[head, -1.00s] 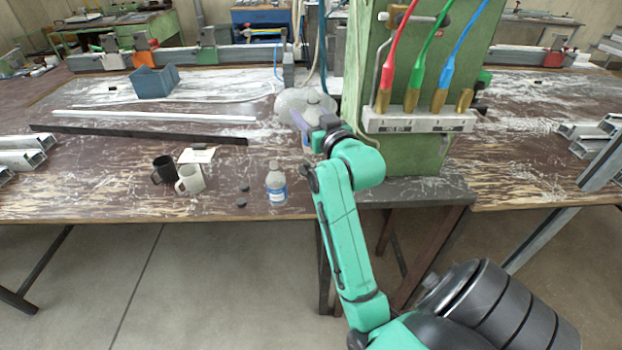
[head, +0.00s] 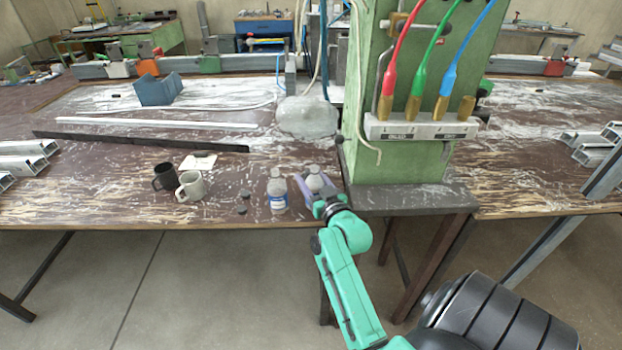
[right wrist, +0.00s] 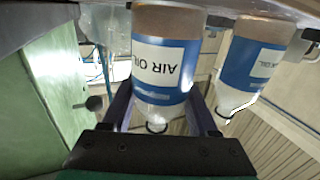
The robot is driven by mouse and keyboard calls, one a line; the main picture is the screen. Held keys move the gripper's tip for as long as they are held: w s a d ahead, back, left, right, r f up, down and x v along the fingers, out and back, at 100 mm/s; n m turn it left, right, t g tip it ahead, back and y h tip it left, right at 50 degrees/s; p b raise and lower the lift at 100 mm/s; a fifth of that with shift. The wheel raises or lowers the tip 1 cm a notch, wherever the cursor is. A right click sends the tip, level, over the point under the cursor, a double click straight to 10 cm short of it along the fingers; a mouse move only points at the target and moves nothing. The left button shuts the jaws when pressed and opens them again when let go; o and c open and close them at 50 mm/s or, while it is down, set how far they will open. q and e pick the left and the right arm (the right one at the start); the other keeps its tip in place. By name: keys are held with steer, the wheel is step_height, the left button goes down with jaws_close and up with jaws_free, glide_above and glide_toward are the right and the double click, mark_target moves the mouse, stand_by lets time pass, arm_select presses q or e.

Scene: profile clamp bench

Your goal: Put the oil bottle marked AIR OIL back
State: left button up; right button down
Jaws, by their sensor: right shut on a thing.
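The oil bottle marked AIR OIL (right wrist: 162,68) is between the fingers of my right gripper (right wrist: 163,105) in the right wrist view, its blue and white label facing the camera and appearing upside down. In the head view my right gripper (head: 311,189) is shut on this clear bottle (head: 314,178) at the front of the bench, left of the green column. A second, similar bottle with a blue label (head: 277,192) stands just to its left; it also shows in the right wrist view (right wrist: 250,65), its lettering only partly readable. My left gripper is out of view.
A black mug (head: 164,177), a grey mug (head: 191,186) and small dark caps (head: 243,203) are left of the bottles. The green column (head: 400,160) with coloured hoses stands close on the right. A clear plastic-like heap (head: 308,117) lies behind.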

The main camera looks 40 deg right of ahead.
steer(key=shift+c, duration=0.8)
jaws_free()
steer(key=shift+f, duration=0.1)
steer(key=shift+s, duration=0.1)
steer(key=b+v, duration=0.1)
steer(key=v, duration=1)
steer(key=shift+s+a+b, duration=0.2)
steer(key=shift+s+b, duration=0.1)
steer(key=shift+s, duration=0.1)
